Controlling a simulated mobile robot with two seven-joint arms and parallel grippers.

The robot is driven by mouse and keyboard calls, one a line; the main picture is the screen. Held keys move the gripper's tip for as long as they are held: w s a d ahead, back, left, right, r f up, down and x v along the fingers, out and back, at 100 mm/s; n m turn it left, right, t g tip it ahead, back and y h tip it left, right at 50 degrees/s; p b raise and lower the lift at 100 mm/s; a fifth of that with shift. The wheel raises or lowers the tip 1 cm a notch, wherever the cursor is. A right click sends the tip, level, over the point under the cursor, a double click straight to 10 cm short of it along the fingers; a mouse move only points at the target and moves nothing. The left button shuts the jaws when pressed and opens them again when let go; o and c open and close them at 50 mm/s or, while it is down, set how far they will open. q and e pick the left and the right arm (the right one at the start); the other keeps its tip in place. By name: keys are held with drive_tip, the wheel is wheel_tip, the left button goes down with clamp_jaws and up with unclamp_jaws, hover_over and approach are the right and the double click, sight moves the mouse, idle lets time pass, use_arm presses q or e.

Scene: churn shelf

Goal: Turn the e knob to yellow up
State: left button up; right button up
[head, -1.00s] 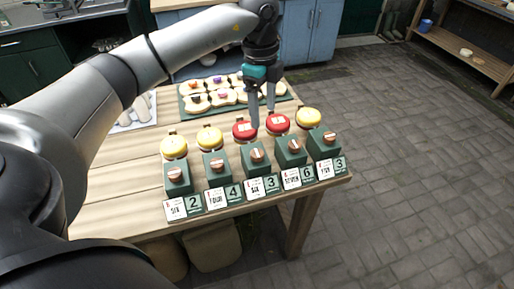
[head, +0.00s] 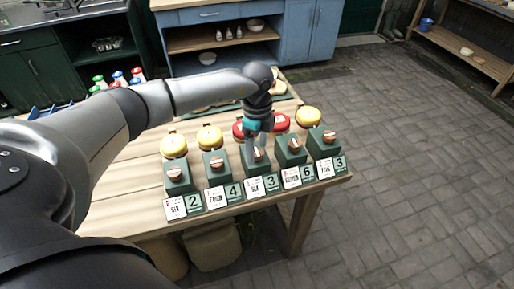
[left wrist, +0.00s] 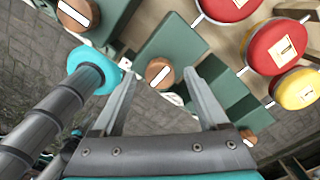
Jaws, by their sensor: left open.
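Several brown knobs with a pale stripe sit on a row of dark green boxes along the table's front edge. I cannot tell which one is called e. My left gripper (head: 257,148) is open, pointing down at the middle box (head: 252,168), whose knob it partly hides in the head view. In the left wrist view a round brown knob (left wrist: 160,66) with a white slanted stripe lies between the two spread fingertips. Whether the fingers touch it I cannot tell. No yellow mark on this knob is clear. My right gripper is out of view.
Neighbouring knobs (head: 217,163) and (head: 294,145) stand close on both sides. Behind the boxes is a row of yellow discs (head: 209,138) and red discs (head: 279,122). Number cards (head: 215,200) stand in front. The table's left part (head: 120,205) is bare.

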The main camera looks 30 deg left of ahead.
use_arm(q)
drive_tip(key=shift+f, duration=0.35)
clamp_jaws()
idle(0.4)
